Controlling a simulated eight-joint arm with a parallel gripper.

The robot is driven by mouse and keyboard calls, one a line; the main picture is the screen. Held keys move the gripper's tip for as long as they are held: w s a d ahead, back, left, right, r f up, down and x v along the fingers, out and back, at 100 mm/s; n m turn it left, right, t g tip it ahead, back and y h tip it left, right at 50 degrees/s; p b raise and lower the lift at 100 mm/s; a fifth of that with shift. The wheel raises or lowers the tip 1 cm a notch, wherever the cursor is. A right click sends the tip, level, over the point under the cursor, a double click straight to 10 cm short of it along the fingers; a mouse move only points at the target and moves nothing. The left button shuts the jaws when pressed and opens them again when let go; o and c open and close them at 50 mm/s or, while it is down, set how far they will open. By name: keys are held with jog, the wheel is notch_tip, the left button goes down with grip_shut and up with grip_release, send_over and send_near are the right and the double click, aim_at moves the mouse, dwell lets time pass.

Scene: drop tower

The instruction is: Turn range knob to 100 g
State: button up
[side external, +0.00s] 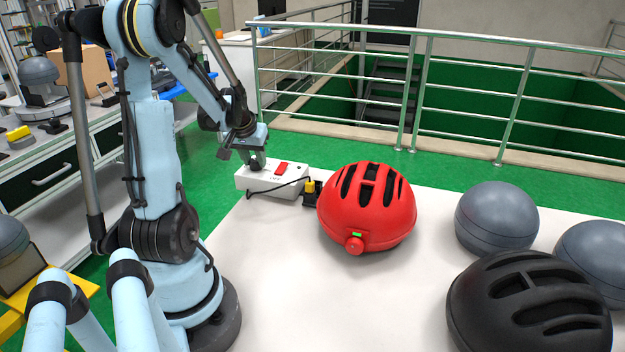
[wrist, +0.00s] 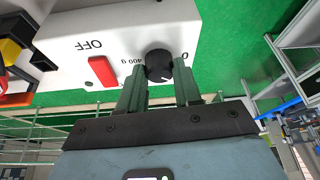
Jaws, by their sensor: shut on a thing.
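The range knob (wrist: 158,62) is a round black dial on a white box (side external: 262,181). In the wrist view it sits between my two fingers, one on each side. My gripper (side external: 256,163) points down at the left part of the box and is shut on the knob. The wrist view also shows my gripper (wrist: 159,72). An upside-down "400 g" label shows beside the knob, and part of another label shows on its other side. The knob's pointer setting is too small to tell. A red switch (side external: 281,168) lies to the right of the knob, near "OFF" lettering.
A black cable runs along the box's front to a small yellow and black part (side external: 312,190). A red helmet (side external: 368,208) stands to its right. A black helmet (side external: 530,305) and grey domes (side external: 496,218) are farther right. The white table (side external: 300,270) is clear in front.

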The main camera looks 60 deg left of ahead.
aim_at(252, 171)
jog(key=shift+a+m+t+h, duration=0.1)
jog(key=shift+m+t+h, duration=0.5)
jog(key=shift+m, duration=1.3)
jog(key=o, duration=1)
jog(key=shift+o, duration=0.2)
jog(key=shift+s+r, duration=0.1)
notch_tip(252, 171, up, 10)
jog(key=shift+s+d+f, duration=0.2)
jog(key=shift+s+d, duration=0.1)
jog(key=shift+s, duration=0.15)
